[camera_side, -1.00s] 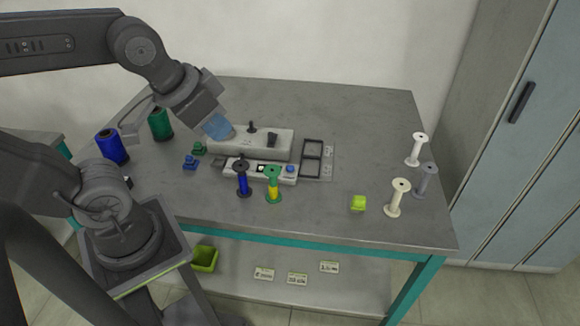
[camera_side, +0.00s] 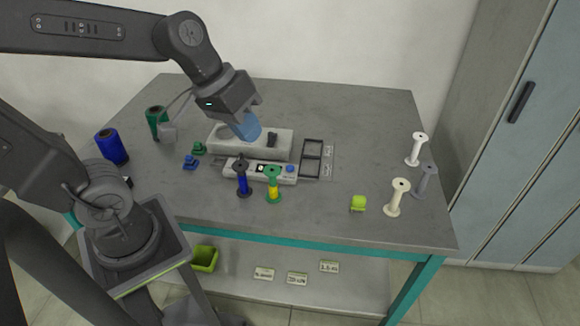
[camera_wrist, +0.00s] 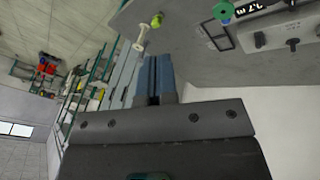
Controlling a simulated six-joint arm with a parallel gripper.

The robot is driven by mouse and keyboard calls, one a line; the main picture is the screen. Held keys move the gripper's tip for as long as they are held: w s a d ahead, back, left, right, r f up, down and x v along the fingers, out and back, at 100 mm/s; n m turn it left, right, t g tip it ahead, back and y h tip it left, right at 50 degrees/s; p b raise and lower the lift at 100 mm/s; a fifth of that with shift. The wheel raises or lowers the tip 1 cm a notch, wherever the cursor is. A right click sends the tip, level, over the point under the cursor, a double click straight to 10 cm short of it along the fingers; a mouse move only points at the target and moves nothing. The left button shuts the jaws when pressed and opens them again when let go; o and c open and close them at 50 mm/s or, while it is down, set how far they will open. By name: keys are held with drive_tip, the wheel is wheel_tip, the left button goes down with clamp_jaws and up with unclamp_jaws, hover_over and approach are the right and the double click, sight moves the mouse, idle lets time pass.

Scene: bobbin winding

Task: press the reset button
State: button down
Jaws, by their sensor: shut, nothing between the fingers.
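The low grey control strip (camera_side: 233,172) lies on the bench in front of the winder box, with a small dark display. A small blue round button (camera_side: 290,169) sits near its right end; its label is too small to read. My gripper (camera_side: 248,130) has blue fingers, shut and empty, pointing down over the winder box (camera_side: 281,146), behind and left of the button. I cannot tell whether the fingertips touch the box. In the wrist view my gripper (camera_wrist: 153,62) shows its fingers together, with the winder box (camera_wrist: 285,40) off to the upper right.
A blue-wound bobbin (camera_side: 243,180) and a green-yellow bobbin (camera_side: 273,187) stand in front of the strip. Blue and green spools (camera_side: 112,147) stand at left. The bench front between is clear.

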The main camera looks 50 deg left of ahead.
drive_tip(key=w+f+n+h, duration=0.3)
drive_tip(key=w+n, duration=0.2)
drive_tip(key=w, duration=0.2)
drive_tip(key=n+t, duration=0.3)
drive_tip(key=n, duration=0.9)
hover_over(289, 168)
wheel_tip(289, 168, down, 12)
drive_tip(key=shift+r, duration=0.2)
drive_tip(key=shift+f, duration=4.4)
drive_tip(key=shift+f, duration=0.1)
drive_tip(key=shift+f, duration=0.3)
